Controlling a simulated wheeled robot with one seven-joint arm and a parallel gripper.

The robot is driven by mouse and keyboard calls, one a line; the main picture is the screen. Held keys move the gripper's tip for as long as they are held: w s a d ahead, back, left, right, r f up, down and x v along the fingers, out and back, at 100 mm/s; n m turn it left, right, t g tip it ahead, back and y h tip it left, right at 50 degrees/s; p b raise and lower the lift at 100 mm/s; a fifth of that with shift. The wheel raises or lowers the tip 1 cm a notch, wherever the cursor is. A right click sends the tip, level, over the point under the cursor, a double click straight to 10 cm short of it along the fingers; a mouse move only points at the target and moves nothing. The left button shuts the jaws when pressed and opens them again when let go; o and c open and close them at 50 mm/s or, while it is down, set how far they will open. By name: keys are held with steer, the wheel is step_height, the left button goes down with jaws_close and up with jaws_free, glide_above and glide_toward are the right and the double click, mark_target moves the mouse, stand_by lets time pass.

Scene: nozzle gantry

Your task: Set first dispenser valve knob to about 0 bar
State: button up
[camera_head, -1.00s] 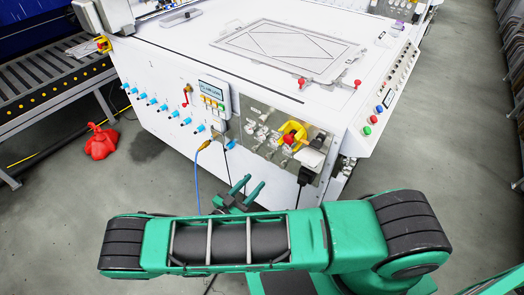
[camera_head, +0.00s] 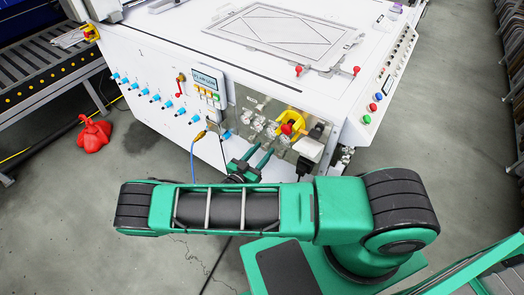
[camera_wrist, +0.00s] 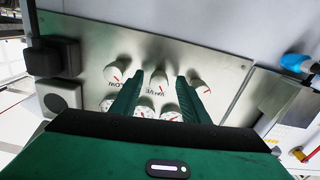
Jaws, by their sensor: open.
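In the wrist view, one row shows a left knob (camera_wrist: 115,71), a middle knob (camera_wrist: 158,83) and a right knob (camera_wrist: 200,83). The other row is partly hidden behind my gripper. The lettering reads upside down there, and I cannot tell which knob is the first dispenser's. My gripper (camera_head: 256,153) is open in front of the panel. In the wrist view its fingers (camera_wrist: 160,76) appear on either side of the middle knob; contact cannot be told.
A yellow and red switch (camera_head: 289,126) and a black plug (camera_head: 304,166) sit right of the knobs. Blue fittings (camera_head: 168,104) line the white machine's left side. A blue hose (camera_head: 193,160) hangs left of my gripper. A red object (camera_head: 95,134) lies on the floor.

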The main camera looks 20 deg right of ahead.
steer(key=shift+w+d, duration=0.15)
steer(key=shift+d, duration=0.1)
jaws_close()
